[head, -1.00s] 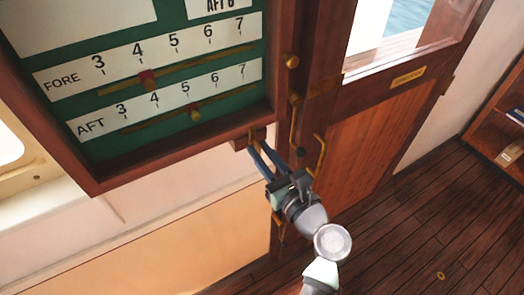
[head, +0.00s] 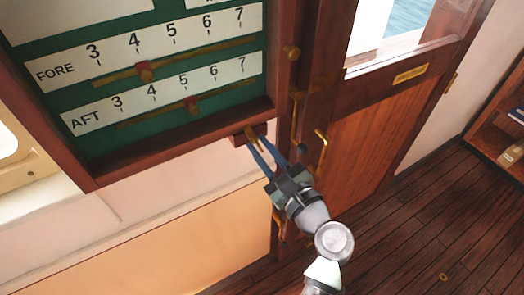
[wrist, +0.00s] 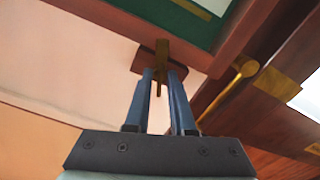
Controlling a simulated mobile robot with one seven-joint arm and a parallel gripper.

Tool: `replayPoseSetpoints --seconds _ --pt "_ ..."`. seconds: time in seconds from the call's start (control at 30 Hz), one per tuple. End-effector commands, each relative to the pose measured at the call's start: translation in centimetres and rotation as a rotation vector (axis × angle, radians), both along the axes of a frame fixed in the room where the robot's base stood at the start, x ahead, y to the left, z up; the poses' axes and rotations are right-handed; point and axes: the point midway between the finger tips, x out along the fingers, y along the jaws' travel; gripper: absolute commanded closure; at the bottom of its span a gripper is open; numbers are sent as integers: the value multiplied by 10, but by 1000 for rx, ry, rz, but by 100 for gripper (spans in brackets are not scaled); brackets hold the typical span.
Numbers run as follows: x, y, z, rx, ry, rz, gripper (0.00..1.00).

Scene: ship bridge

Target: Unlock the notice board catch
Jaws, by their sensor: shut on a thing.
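The notice board (head: 180,150) has a dark wooden frame, a green face and white FORE and AFT scales with brass sliders. Its brass catch (head: 251,131) sits on a small wooden block at the bottom right of the frame. The catch also shows in the wrist view (wrist: 162,55), its thin brass end pointing down between the fingers. My gripper (head: 262,146) has two blue fingers reaching up to the catch from below. In the wrist view my gripper (wrist: 163,80) is shut on the catch, one finger on each side. The exact contact is small and partly hidden.
A wooden door (head: 360,150) with brass handles stands just right of the board. The pale wall (head: 170,215) below the board is clear. A shelf (head: 500,125) stands at the far right.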

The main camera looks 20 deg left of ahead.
Motion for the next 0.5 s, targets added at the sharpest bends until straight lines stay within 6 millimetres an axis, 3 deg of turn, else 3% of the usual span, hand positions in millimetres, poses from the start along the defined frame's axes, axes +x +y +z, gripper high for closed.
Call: replayPoseSetpoints --seconds 0.5 --pt "-1 1 -5 -304 -392 0 100"
